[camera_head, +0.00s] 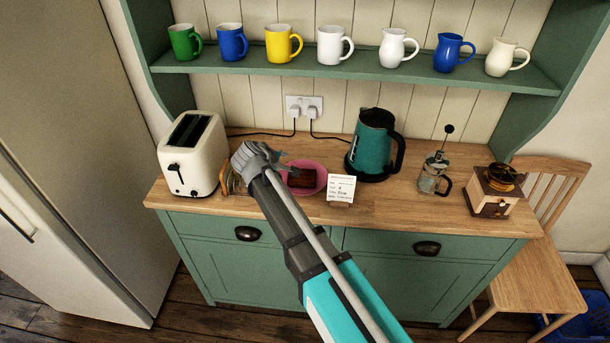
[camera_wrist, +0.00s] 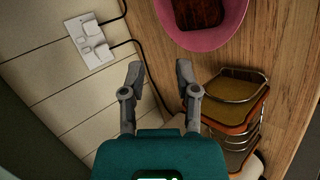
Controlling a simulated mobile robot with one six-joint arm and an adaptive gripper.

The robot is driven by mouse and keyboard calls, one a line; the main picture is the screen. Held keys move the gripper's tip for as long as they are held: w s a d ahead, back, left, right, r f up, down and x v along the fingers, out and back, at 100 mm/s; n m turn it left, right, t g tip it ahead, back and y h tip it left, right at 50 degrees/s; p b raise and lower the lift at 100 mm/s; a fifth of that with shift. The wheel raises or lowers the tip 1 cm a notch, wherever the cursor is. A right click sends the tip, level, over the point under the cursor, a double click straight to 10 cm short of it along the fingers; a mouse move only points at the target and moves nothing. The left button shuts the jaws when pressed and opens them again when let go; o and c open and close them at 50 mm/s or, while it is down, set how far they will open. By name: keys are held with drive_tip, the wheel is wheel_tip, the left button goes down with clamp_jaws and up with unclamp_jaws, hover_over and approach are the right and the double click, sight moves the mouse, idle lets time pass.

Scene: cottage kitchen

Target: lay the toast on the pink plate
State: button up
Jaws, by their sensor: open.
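The pink plate (camera_head: 322,189) lies on the wooden worktop, right of the toaster. A dark brown slice of toast (camera_head: 301,178) lies on it, partly hidden by my gripper in the head view. In the wrist view the plate (camera_wrist: 205,43) is at the top edge, with the dark toast (camera_wrist: 200,12) inside its rim. My gripper (camera_wrist: 160,72) is open, with nothing between its fingers. In the head view my gripper (camera_head: 283,165) is at the plate's left side, above the worktop. I cannot tell whether it touches anything.
The cream toaster (camera_head: 192,153) is left; a small card (camera_head: 341,188) and teal kettle (camera_head: 371,147) are right. The worktop front right (camera_head: 400,210) is clear.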

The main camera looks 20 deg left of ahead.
wheel_tip(320, 180, up, 7)
drive_tip(key=s+p, duration=0.2)
drive_tip(key=p, duration=0.4)
drive_tip(key=shift+a, duration=0.15)
drive_tip(key=shift+f, duration=0.1)
drive_tip(key=w+d+f+m+g+h, duration=0.1)
drive_tip(key=d+f+m+g, duration=0.25)
drive_tip(key=d, duration=1.05)
drive_tip(key=w+d+f+m+g+h, duration=0.15)
drive_tip(key=d+m, duration=0.25)
drive_tip(key=d, duration=0.9)
drive_tip(key=s+d+f+m+g+y+b, duration=0.1)
drive_tip(key=s+d+m, duration=0.3)
drive_tip(key=d, duration=0.7)
drive_tip(key=s+d+f+m+g+y, duration=0.2)
drive_tip(key=s+d, duration=0.6)
drive_tip(key=d, duration=0.4)
drive_tip(key=m+g+y, duration=0.1)
drive_tip(key=m+g, duration=0.1)
drive_tip(key=m, duration=0.1)
drive_tip(key=shift+f+b, duration=0.2)
drive_tip(key=shift+b, duration=0.15)
drive_tip(key=shift+s+a, duration=0.1)
